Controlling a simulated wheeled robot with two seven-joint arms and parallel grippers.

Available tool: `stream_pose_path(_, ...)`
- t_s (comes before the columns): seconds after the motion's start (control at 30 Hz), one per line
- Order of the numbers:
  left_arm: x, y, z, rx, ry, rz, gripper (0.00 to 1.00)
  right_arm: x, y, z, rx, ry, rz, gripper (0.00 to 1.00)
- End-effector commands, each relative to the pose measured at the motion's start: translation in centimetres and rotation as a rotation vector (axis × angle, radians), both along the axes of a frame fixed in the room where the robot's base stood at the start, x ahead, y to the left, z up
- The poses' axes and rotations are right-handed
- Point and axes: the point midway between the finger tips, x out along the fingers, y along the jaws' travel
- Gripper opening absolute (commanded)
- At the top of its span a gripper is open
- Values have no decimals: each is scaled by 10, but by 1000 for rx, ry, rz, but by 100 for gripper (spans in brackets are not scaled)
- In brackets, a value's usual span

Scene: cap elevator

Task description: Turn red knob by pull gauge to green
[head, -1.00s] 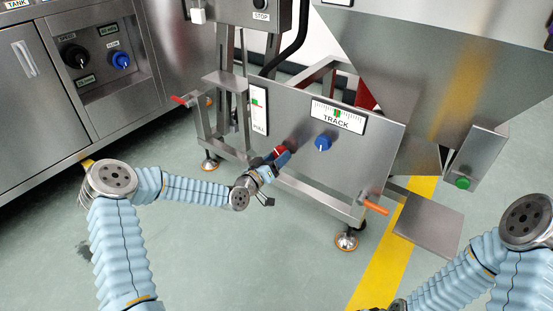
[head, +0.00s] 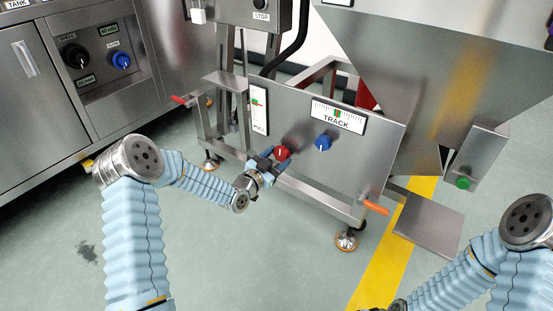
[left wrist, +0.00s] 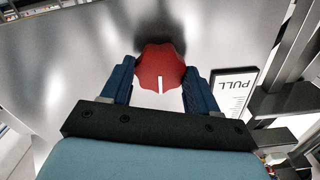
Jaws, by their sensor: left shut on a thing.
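The red knob (head: 283,152) with a white pointer line sits on the steel front panel, to the right of and below the upright PULL gauge (head: 259,110). The gauge shows a green patch near its upper part; its indicator is too small to read. My left gripper (head: 274,160) is at the red knob. In the left wrist view the blue fingers (left wrist: 160,87) are shut on the red knob (left wrist: 160,67), one on each side, with the white line showing between them. The PULL plate (left wrist: 233,92) appears upside down beside the right finger. My right gripper is out of view.
An orange-handled lever (head: 375,208) sticks out at the panel's lower right, and a red-handled one (head: 181,100) at the left. Open floor lies in front.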

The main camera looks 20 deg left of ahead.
Motion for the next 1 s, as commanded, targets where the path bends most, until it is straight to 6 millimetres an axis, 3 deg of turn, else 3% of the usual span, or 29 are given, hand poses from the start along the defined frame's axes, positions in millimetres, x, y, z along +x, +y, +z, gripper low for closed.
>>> stream_pose_path(0.77,0,0,-2,92,-29,0,29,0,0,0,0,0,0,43)
stream_pose_path(0.8,0,0,-2,92,-29,0,66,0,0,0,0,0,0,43)
stream_pose_path(0.93,0,0,-1,91,-30,1,85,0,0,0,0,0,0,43)
stream_pose_path(1.0,0,0,-1,91,-31,1,85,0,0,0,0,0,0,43)
